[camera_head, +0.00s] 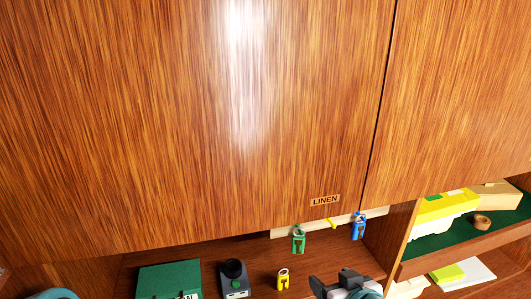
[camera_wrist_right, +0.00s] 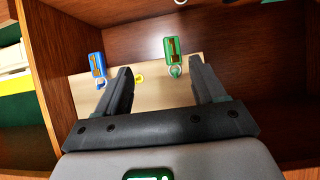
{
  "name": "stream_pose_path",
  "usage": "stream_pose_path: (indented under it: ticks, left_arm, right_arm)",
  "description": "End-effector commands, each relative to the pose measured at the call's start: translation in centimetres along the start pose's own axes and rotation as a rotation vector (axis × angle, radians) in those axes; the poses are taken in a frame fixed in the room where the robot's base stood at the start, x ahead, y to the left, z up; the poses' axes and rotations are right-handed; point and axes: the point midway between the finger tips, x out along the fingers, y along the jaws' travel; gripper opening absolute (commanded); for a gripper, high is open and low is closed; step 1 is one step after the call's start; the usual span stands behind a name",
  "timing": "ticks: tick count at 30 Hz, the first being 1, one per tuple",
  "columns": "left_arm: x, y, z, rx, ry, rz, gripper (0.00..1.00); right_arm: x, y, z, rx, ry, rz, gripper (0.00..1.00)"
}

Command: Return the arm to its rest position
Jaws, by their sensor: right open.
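My right gripper (camera_head: 336,284) is at the bottom edge of the head view, in front of the open shelf under the wooden doors. In the right wrist view my right gripper (camera_wrist_right: 160,82) has its two dark fingers wide apart with nothing held between them. A pale board (camera_wrist_right: 150,92) lies beyond the fingers, with a small yellow peg (camera_wrist_right: 139,78) showing in the gap. A green tag (camera_wrist_right: 172,50) and a blue tag (camera_wrist_right: 96,66) hang near the fingertips; I cannot tell how close. My left gripper does not show.
A door labelled LINEN (camera_head: 325,200) fills most of the head view. Below it are a green box (camera_head: 170,279), a dark device (camera_head: 234,280) and a yellow tag (camera_head: 283,279). A side shelf at right holds a yellow-and-white item (camera_head: 440,208) and a tape roll (camera_head: 482,222).

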Motion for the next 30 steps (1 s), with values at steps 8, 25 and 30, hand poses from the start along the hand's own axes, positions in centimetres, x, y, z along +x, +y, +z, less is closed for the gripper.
stream_pose_path:
  ticks: [8, 25, 30]
  left_arm:
    - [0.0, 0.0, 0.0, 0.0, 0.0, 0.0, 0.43]
    - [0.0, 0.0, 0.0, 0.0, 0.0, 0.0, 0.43]
    - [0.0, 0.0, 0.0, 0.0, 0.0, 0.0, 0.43]
  right_arm:
    - [5.9, -0.1, 17.6, 0.006, -0.429, -0.046, 0.69]
    - [1.6, -7.7, 38.3, 0.431, -0.964, -0.171, 0.69]
    - [1.6, -7.7, 38.3, 0.484, -0.97, -0.142, 0.69]
